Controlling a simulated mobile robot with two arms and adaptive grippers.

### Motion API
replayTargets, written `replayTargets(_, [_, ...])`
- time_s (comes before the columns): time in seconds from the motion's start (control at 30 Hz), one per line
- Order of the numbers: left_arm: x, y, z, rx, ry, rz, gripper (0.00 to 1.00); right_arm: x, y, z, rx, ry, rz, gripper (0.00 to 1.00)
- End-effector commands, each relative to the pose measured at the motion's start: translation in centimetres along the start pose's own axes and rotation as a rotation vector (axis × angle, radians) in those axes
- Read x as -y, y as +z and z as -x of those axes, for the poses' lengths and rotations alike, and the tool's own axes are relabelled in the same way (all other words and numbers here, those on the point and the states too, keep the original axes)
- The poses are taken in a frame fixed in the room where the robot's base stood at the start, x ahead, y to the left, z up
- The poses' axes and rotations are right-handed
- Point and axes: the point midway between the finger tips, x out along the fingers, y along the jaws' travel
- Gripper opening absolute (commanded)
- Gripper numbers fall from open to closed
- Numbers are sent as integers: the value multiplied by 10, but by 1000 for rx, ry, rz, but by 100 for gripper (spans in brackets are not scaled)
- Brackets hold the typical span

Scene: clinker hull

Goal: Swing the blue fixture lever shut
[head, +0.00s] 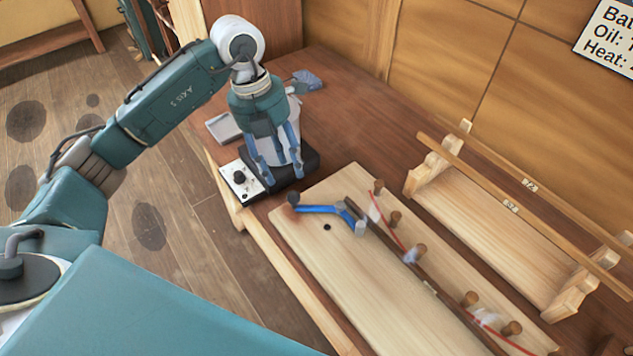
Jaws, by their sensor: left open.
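The blue fixture lever (322,209) lies on a pale wooden board (325,265). A dark round knob (293,198) is at its left end, and a grey block (361,228) is at its right end, close to a dark strip (408,262) held among wooden pegs. My left gripper (283,178) points down with its blue fingers apart. It is up and left of the lever, apart from it, in front of or around a pale pot (295,112); I cannot tell which. My right gripper is not in view.
The pot stands on a black hotplate (297,172) with a control panel (241,180). A grey tray (223,127) and a blue-grey cloth (307,79) lie behind. A wooden rack (490,225) holding long strips stands right. Bare table shows between hotplate and rack.

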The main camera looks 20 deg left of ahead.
Motion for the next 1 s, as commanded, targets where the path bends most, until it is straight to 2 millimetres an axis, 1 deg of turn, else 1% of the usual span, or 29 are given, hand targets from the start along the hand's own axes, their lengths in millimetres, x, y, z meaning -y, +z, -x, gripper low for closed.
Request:
replayTargets(0.07, [-1,-1,-3,-2,4,25,44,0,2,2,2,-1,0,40])
replayTargets(0.17, [-1,-2,-13,-5,3,28,44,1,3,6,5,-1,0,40])
replayTargets(0.5, [0,-2,-75,-6,1,25,44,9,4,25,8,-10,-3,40])
replayTargets(0.6, [0,-2,-90,-4,1,25,44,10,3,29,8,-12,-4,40])
replayTargets(0.7, [0,-1,-101,-3,1,24,44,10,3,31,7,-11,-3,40])
replayTargets(0.8, [-1,-1,-106,-1,3,23,44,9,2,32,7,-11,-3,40])
replayTargets(1.0, [-1,-1,-109,0,3,23,44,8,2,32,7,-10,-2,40])
